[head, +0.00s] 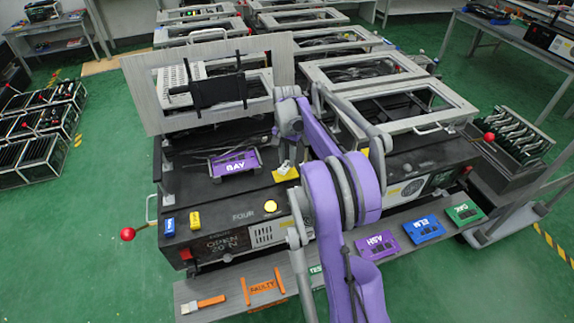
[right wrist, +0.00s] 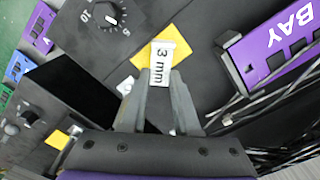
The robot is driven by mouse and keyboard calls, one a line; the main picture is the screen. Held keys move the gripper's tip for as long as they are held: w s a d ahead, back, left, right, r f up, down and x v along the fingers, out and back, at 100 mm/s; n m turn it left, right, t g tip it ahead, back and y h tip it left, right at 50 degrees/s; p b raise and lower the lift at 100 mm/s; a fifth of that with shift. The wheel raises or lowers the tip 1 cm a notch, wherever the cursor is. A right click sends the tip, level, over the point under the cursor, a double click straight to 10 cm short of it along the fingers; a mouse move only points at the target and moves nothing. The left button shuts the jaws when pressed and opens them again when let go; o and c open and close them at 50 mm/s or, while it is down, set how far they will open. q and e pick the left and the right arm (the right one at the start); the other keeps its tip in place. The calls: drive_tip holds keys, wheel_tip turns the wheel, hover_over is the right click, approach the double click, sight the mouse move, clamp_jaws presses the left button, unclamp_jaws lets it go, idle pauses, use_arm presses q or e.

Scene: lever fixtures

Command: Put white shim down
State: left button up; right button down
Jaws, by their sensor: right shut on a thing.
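The white shim (right wrist: 163,62), marked "3 mm", is between the fingertips of my right gripper (right wrist: 160,82) in the right wrist view. The gripper is shut on it. In the head view the shim (head: 285,167) shows small, over a yellow square pad (head: 290,175) on the dark fixture top. The pad (right wrist: 182,47) shows around and behind the shim in the right wrist view. I cannot tell whether the shim touches it. My right gripper (head: 287,163) is partly hidden by its own purple arm in the head view. My left gripper is not in view.
A purple BAY block (head: 236,162) with dark cables lies left of the pad. A dial (right wrist: 111,16) is near it. A red-knobbed lever (head: 128,234) sticks out at left. The front shelf holds a brush (head: 203,304), an orange FAULTY frame (head: 263,289) and ASH (head: 377,246), ELM and OAK blocks.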

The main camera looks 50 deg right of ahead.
sight(287, 164)
drive_tip(key=shift+f, duration=1.4)
drive_tip(key=shift+f, duration=0.1)
drive_tip(key=c, duration=0.6)
unclamp_jaws()
drive_tip(key=shift+c, duration=0.2)
